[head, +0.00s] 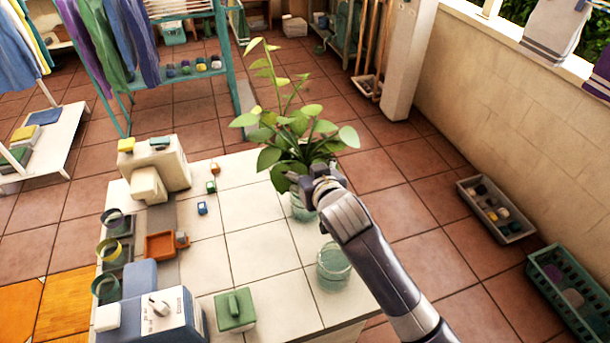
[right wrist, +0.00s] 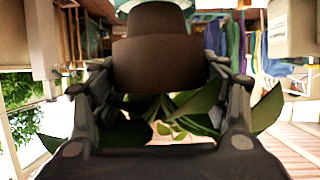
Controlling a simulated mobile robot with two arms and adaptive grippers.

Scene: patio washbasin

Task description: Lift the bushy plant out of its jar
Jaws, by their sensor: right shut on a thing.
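The bushy plant (head: 290,130), with broad green leaves and one tall thin stem, stands upright at the far right edge of the white tiled table. A clear glass jar (head: 300,209) shows directly below it, partly hidden by my right gripper. My right gripper (head: 318,180) is at the plant's base, just above the jar, and is shut on the plant. The right wrist view shows dark green leaves (right wrist: 195,108) between and around the fingers. The gripper hides the lower stems, so I cannot tell how deep they sit in the jar. My left gripper is not in view.
A second glass jar (head: 333,265) stands close by, beside my right forearm. A green box (head: 235,310), an orange tray (head: 160,245) and a white dispenser (head: 155,170) are on the table. The table's middle tiles are mostly clear. A wall (head: 510,130) runs along the right.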

